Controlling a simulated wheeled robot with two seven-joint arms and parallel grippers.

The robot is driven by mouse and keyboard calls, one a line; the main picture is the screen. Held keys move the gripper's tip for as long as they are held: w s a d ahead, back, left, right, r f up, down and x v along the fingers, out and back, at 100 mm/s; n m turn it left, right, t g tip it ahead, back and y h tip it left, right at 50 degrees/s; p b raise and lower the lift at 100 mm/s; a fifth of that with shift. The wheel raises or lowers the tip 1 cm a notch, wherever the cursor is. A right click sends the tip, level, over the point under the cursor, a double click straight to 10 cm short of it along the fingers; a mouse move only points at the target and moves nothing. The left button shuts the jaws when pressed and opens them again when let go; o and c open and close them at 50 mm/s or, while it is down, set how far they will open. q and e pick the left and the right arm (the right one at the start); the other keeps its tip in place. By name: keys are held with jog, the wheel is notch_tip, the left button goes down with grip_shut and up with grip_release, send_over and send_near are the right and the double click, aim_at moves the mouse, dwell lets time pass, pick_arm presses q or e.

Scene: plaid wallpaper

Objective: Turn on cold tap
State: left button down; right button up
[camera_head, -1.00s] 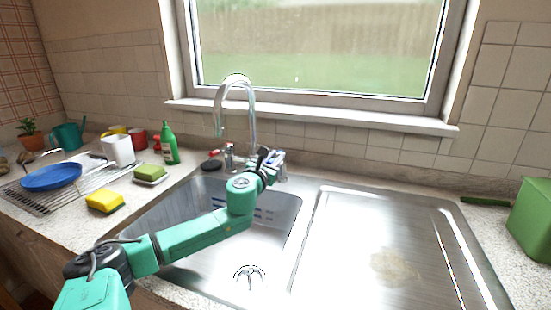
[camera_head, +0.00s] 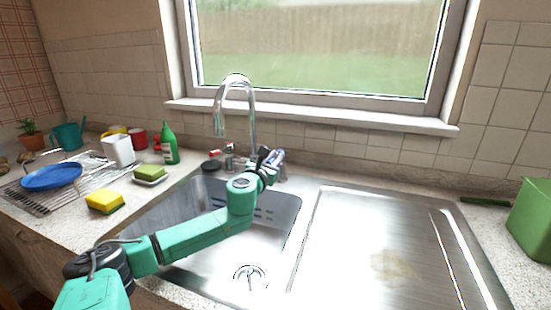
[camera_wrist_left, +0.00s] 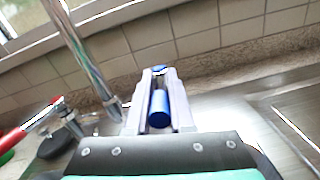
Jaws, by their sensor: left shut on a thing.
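The cold tap's blue handle (camera_wrist_left: 159,108) shows in the left wrist view, lying between the two pale fingers of my left gripper (camera_wrist_left: 152,95). The gripper is shut on it. In the head view my left gripper (camera_head: 273,158) is at the back of the sink, right of the spout, and mostly hides the blue handle. The curved chrome spout (camera_head: 253,108) rises behind the sink. The red tap handle (camera_head: 229,147) is to the left of my gripper and also shows in the left wrist view (camera_wrist_left: 28,128). My right gripper is out of view.
My left arm crosses the steel sink basin (camera_head: 215,265). A green bottle (camera_head: 169,145), sponges (camera_head: 104,201) and a dish rack with a blue plate (camera_head: 51,176) stand on the left. The drainboard (camera_head: 350,240) is clear. A green box (camera_head: 533,222) is far right.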

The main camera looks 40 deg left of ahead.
pick_arm(q)
jog(key=n+g+y+p, duration=0.1)
jog(key=y+p, duration=0.1)
jog(key=d+n+g+y+p, duration=0.1)
jog(key=n+y+p, duration=0.1)
jog(key=w+n+g+y+p, duration=0.1)
jog(key=p, duration=0.2)
jog(key=shift+d+r+y, duration=0.1)
jog(key=shift+d+y, duration=0.2)
jog(key=shift+y, duration=0.1)
jog(key=c, duration=0.8)
grip_release()
jog(key=b+v, duration=0.1)
jog(key=v, duration=1.3)
jog(key=shift+s+d+r, duration=0.1)
jog(key=shift+s+d, duration=0.1)
jog(key=shift+s, duration=0.05)
